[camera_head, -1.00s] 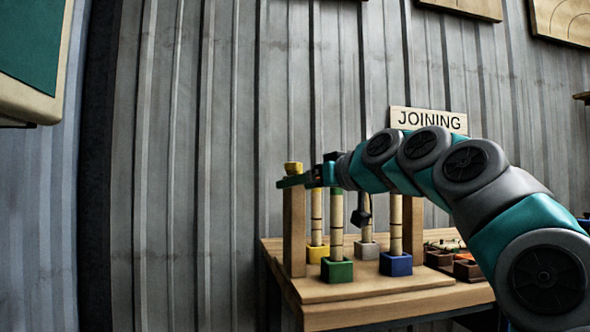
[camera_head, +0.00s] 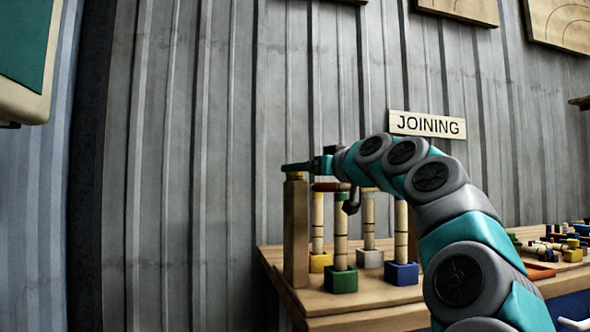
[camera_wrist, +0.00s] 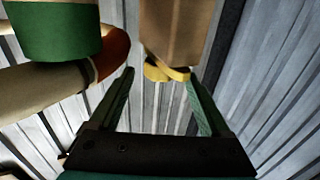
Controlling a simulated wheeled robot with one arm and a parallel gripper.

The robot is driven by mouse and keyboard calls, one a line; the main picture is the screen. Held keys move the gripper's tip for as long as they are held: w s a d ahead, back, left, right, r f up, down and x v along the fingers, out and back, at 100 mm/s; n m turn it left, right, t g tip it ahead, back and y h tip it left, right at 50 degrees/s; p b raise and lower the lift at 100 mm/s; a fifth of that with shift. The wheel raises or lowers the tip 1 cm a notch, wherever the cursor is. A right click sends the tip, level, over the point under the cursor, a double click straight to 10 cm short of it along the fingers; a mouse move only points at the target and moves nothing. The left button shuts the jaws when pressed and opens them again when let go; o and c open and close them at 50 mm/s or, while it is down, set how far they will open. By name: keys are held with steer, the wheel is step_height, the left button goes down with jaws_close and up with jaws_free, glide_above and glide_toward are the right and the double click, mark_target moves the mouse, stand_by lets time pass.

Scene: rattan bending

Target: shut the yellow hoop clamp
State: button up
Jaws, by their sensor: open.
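The yellow hoop clamp (camera_wrist: 165,73) shows in the wrist view as a small yellow piece at the end of a wooden post (camera_wrist: 172,35). It lies between the fingertips of my gripper (camera_wrist: 160,77), which are apart with gaps on both sides. In the head view my gripper (camera_head: 292,167) is at the top of the left wooden post (camera_head: 296,235). There the clamp is mostly hidden, with only a little yellow showing. I cannot tell whether the clamp is open or shut.
A pale rod with a red-brown part (camera_wrist: 112,52) runs left of my fingers, beside a green cylinder (camera_wrist: 52,32). Pale posts stand in green (camera_head: 341,279), blue (camera_head: 401,273), yellow and white bases on the workbench. Small parts lie at the right. A ribbed metal wall is behind.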

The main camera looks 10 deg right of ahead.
steer(key=shift+x, duration=1.7)
steer(key=shift+f, duration=0.1)
steer(key=shift+c, duration=0.3)
jaws_close()
